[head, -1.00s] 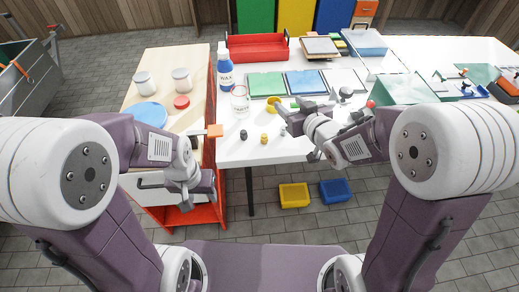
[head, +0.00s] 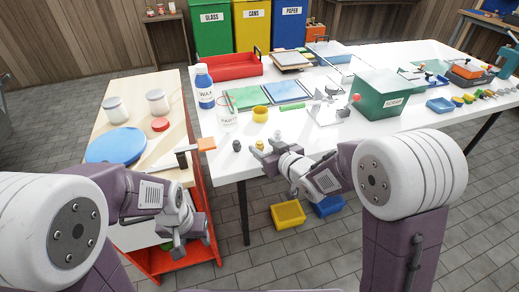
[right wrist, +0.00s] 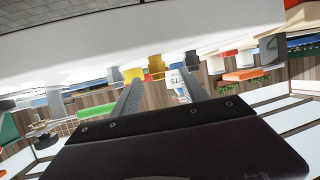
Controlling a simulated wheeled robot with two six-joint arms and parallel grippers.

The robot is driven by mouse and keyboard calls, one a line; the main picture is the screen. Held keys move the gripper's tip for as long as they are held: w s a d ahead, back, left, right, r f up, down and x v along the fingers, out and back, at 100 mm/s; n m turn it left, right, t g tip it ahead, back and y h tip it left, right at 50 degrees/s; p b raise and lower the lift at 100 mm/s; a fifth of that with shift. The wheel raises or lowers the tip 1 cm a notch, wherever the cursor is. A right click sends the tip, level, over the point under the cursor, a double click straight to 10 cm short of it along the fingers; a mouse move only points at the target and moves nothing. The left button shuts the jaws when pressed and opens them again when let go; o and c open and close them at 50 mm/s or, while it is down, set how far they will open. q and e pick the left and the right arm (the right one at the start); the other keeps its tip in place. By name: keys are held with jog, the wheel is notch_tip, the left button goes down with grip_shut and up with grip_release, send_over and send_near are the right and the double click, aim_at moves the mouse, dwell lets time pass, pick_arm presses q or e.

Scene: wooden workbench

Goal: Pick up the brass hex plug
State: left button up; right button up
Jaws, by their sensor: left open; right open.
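The brass hex plug (head: 259,145) stands on the white table near its front edge, between a dark small part (head: 236,145) and a grey small part (head: 277,135). My right gripper (head: 264,154) is open, low at the table's front edge, just in front of the plug. In the right wrist view, which is upside down, the plug (right wrist: 155,66) shows beyond and between the two open fingers (right wrist: 158,88), not touching them. My left gripper (head: 180,242) is open and empty, low beside the wooden bench.
A yellow cup (head: 260,113) and a clear labelled cup (head: 227,115) stand behind the plug. A blue-and-white bottle (head: 204,88), a red tray (head: 231,66) and a green box (head: 381,95) are further off.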

aim_at(257, 141)
jog(key=shift+x, duration=0.8)
jog(key=b+x, duration=0.1)
jog(key=x, duration=0.4)
jog(key=shift+w, duration=0.1)
grip_shut()
